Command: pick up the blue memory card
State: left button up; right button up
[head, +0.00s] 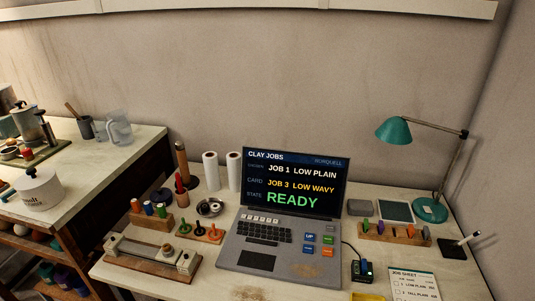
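A small blue piece (367,266), which looks like the blue memory card, stands upright in a dark card reader (358,279) right of the laptop. It is too small to make out clearly. A wooden rack (395,237) behind the reader holds several small upright coloured pieces, among them a green one (366,226), a purple one (381,227) and an orange one (411,231). Neither of my grippers shows in the head view.
The laptop (265,261) reads "READY" and "JOB 3 LOW WAVY" for the card. A job sheet (413,285) and yellow item (367,297) lie near the reader. A teal lamp (394,130) stands behind. A cable runs to the reader.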

aim_at(363, 265)
jog(key=z, duration=0.65)
jog(key=k, duration=0.15)
